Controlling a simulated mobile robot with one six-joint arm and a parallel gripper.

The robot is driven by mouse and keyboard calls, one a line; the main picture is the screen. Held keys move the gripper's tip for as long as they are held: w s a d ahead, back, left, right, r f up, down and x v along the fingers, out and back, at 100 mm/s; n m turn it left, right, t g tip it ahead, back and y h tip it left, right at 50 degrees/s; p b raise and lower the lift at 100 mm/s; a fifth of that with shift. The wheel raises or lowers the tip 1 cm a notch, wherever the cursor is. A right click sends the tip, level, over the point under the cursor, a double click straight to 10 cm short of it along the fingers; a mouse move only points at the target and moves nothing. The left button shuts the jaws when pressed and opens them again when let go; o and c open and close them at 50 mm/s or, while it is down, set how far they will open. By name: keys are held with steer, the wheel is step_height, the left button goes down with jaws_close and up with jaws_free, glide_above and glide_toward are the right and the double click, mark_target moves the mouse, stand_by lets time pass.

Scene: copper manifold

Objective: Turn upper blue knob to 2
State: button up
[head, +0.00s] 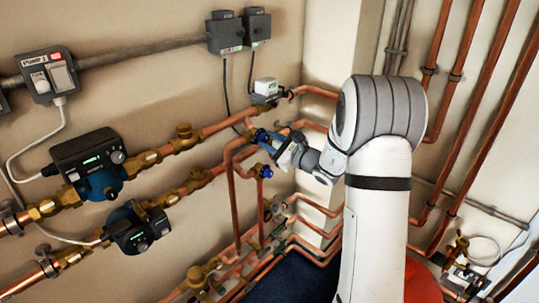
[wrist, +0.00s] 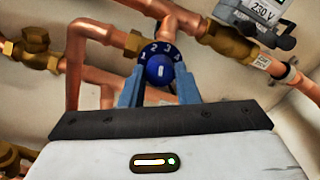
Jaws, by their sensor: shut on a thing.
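The upper blue knob (wrist: 159,70) sits on a dark dial ring (wrist: 145,53) marked with white numbers 1 to 4. A short white mark on its face stands about upright; I cannot tell exactly which number it points to. My gripper (wrist: 160,77) has its two blue fingers on either side of the knob and is shut on it. In the head view my gripper (head: 281,146) reaches the upper knob (head: 261,135) from the right, and the fingers partly hide it. A lower blue knob (head: 266,172) is below, apart from the gripper.
Copper pipes (head: 232,195) run close around the knobs. A white-topped actuator (head: 266,87) is just above, and it also shows as a grey 230 V box (wrist: 258,18) in the wrist view. Dark pumps (head: 90,160) are at left. Vertical pipes (head: 487,110) stand at right.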

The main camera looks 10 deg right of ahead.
steer(key=n+b, duration=0.1)
steer(key=b, duration=0.2)
steer(key=f+n+b, duration=0.1)
steer(key=b, duration=0.2)
steer(key=shift+n, duration=0.4)
steer(key=b, duration=0.1)
steer(key=n+b, duration=0.1)
steer(key=b, duration=0.1)
steer(key=shift+r+n, duration=0.25)
steer(key=shift+n, duration=0.05)
steer(key=shift+r, duration=0.1)
steer(key=o, duration=1)
steer(key=shift+r, duration=0.1)
steer(key=shift+c, duration=0.2)
steer(key=b+v, duration=0.1)
steer(key=v, duration=0.6)
steer(key=shift+s+d, duration=0.2)
steer(key=shift+s, duration=0.15)
